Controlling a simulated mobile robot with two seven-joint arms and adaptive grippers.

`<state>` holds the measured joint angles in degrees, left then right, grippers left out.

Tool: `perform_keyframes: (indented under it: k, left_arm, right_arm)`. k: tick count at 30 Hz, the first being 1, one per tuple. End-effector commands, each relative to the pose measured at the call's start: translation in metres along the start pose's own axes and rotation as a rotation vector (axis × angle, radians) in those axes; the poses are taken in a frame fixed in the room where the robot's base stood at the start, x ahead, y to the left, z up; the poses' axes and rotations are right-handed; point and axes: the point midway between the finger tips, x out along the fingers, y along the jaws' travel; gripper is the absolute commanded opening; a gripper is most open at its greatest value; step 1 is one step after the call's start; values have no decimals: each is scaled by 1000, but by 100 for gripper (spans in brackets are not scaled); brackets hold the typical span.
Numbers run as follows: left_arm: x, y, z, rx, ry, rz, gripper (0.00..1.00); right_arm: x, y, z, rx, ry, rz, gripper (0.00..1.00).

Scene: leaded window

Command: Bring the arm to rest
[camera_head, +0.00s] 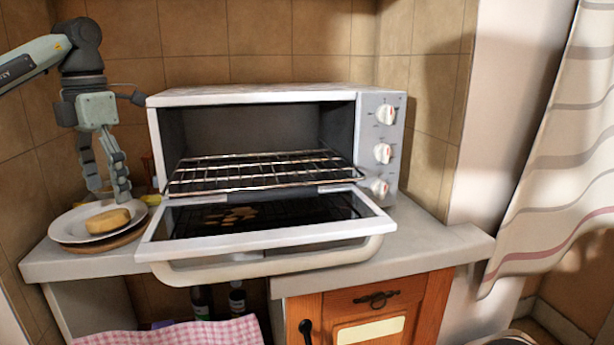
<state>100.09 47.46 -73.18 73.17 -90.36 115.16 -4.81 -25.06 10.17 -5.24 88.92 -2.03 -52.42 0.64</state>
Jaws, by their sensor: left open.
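My left gripper (108,190) hangs fingers down at the left, above the back of a white plate (70,229). Its fingers are apart and nothing is between them. A tan, bread-like piece (108,220) lies on the plate, in front of the gripper and apart from it. My left arm comes in from the upper left edge. My right gripper is out of view.
A white toaster oven (250,97) stands on the counter (440,240) with its door (265,241) lowered open and a wire rack (262,172) inside. Tiled wall stands close behind the gripper. A curtain (555,170) hangs at the right.

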Motion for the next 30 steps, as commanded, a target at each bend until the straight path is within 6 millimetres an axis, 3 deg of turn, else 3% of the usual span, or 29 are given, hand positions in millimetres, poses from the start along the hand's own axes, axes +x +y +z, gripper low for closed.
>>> perform_keyframes:
  k: [3,9,15,27,30]
  left_arm:
    - [18,-1,0,2,2,-3,81]
    - [37,0,-1,0,1,-1,81]
    - [27,0,0,0,-1,0,81]
    - [36,0,-1,0,2,-1,81]
    - [18,0,1,0,-4,3,81]
  right_arm:
    - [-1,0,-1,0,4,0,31]
    - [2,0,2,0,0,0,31]
    - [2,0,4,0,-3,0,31]
    - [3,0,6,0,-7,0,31]
    - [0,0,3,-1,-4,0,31]
